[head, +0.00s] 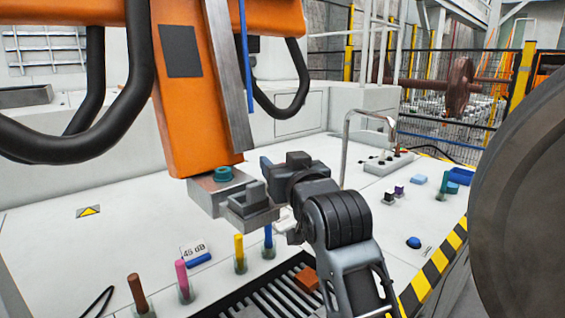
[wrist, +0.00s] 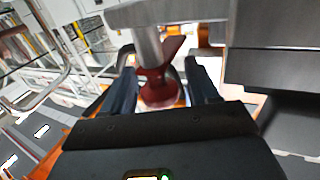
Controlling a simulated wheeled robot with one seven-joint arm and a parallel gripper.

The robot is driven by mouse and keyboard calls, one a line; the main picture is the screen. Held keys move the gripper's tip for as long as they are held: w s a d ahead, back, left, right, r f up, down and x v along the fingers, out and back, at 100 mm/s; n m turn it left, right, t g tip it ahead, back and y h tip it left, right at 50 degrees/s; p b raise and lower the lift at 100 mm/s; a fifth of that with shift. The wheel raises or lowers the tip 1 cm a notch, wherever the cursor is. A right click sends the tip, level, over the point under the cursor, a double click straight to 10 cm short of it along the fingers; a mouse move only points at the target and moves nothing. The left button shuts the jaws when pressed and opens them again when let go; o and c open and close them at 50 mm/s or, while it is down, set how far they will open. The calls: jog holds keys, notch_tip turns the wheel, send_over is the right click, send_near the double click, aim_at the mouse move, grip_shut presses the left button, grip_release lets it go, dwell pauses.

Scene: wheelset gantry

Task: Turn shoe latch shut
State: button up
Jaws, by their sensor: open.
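The shoe is a grey metal block (head: 250,205) at the lower end of the orange column (head: 185,100) in the head view. In the wrist view a red latch (wrist: 160,90) sits under a grey metal post, below a grey part of the shoe (wrist: 170,12). My gripper (wrist: 163,85) is open, with one dark finger on each side of the red latch. I cannot tell whether either finger touches it. In the head view my arm reaches up beside the shoe and hides the latch and fingertips.
Coloured pegs, including a brown one (head: 137,291) and a yellow one (head: 239,252), stand on the white bench (head: 60,250). A metal hoop (head: 346,150) rises behind my arm. A large dark wheel (head: 525,190) fills the right side. Black hoses hang at the left.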

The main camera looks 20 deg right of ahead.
jog(key=shift+w, duration=0.15)
jog(key=shift+c, duration=0.3)
jog(key=c, duration=0.9)
jog(key=shift+c, duration=0.2)
